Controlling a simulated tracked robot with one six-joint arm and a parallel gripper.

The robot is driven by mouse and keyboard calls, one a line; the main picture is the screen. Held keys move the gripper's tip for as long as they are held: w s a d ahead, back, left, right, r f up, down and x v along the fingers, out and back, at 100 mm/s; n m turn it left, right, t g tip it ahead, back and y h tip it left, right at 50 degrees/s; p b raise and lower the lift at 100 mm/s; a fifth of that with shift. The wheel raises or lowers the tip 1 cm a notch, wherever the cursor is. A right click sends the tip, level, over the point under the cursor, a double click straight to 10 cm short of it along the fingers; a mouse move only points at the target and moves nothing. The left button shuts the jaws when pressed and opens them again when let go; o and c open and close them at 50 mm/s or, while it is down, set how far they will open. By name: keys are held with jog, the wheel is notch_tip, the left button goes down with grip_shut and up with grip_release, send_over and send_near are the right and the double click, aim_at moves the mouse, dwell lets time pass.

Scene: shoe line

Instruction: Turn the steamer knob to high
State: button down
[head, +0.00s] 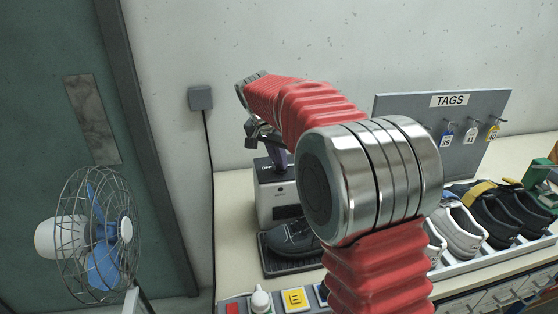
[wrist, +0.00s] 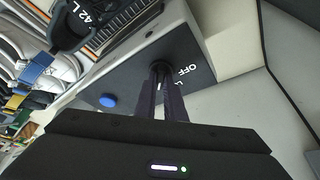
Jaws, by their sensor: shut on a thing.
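The steamer (head: 264,201) is a pale box with a dark top, standing on the counter against the wall in the head view. In the wrist view its dark panel (wrist: 130,82) carries the word OFF, part of another label starting with L, and a round blue button (wrist: 108,100). The small black knob (wrist: 160,67) sits beside OFF. My gripper (wrist: 161,82) has its two dark fingers shut on the knob. The knob's pointer is mostly hidden between the fingers, so I cannot tell its setting. In the head view my gripper (head: 277,157) reaches down to the steamer's top.
A dark shoe (head: 292,239) lies on a black tray before the steamer; its tag reads 42 L in the wrist view. Several shoes (head: 460,238) stand in a rack at right, below a TAGS board (head: 440,125). A caged fan (head: 95,235) stands at left.

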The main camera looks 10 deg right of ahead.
jog(key=shift+w+a+m+g+h, duration=0.1)
jog(key=shift+m+g+h, duration=0.15)
jog(key=shift+m, duration=0.6)
jog(key=shift+a+m+g+h, duration=0.15)
jog(key=shift+m+h, duration=0.1)
jog(key=shift+m, duration=0.6)
jog(key=shift+d, duration=0.1)
jog(key=c, duration=1.8)
grip_release()
jog(key=shift+c, duration=0.2)
jog(key=shift+r, duration=0.1)
jog(key=v, duration=1.3)
jog(key=shift+r, duration=0.3)
